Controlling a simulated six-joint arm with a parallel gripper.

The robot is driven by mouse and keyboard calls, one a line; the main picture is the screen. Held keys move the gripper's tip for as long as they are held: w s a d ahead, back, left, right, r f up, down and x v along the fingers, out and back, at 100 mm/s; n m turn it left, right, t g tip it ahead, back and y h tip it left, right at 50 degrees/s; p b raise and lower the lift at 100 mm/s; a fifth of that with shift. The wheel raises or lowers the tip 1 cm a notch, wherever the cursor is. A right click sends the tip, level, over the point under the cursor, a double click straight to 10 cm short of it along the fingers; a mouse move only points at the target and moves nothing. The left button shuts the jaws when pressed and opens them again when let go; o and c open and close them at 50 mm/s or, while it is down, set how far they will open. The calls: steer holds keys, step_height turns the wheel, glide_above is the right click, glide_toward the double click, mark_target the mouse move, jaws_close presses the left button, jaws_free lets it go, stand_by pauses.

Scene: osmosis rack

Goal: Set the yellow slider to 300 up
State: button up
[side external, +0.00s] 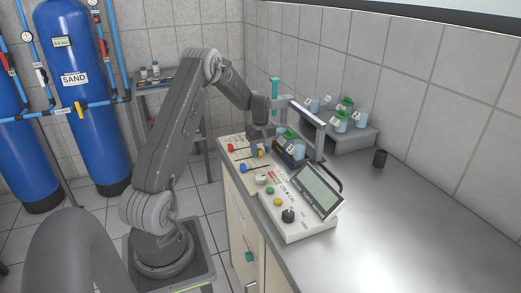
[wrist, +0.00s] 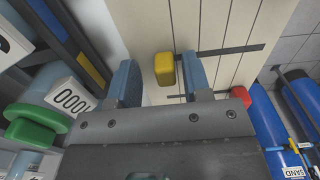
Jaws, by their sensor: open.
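The slider panel (side external: 238,158) is a cream board with dark slots at the near left end of the bench. The yellow slider (wrist: 164,69) is a small yellow knob on one slot; in the side view it (side external: 260,153) shows just below my gripper (side external: 262,139). In the wrist view my gripper (wrist: 158,66) is open, its two blue fingers on either side of the yellow knob with gaps. I cannot tell how far the fingertips reach down beside it. The red slider (wrist: 240,95) and blue slider (side external: 242,169) sit on other slots. Scale markings are not readable.
A control box (side external: 297,222) with a screen, buttons and black knob stands in front of the panel. Green-lidded jars (wrist: 40,121) are close to my gripper's left in the wrist view. A grey frame (side external: 309,115) rises behind. The bench's right side is mostly clear.

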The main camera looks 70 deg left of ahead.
mark_target(261, 149)
steer(key=shift+r, duration=0.1)
step_height(261, 149, up, 14)
steer(key=shift+f, duration=0.2)
stand_by(0.6)
steer(key=s+d+r+m+t+y, duration=0.1)
steer(key=d+r+m, duration=0.35)
steer(key=d, duration=0.65)
steer(key=s+d+r+m+t, duration=0.1)
steer(key=d+r+m, duration=0.3)
steer(key=d, duration=0.7)
steer(key=s+d+m+t+h, duration=0.1)
steer(key=s+d+m+t, duration=0.2)
steer(key=s+d+m, duration=0.6)
steer(key=s+d, duration=0.6)
steer(key=d, duration=0.2)
steer(key=shift+t, duration=0.3)
steer(key=shift+o, duration=0.3)
steer(key=shift+m, duration=0.25)
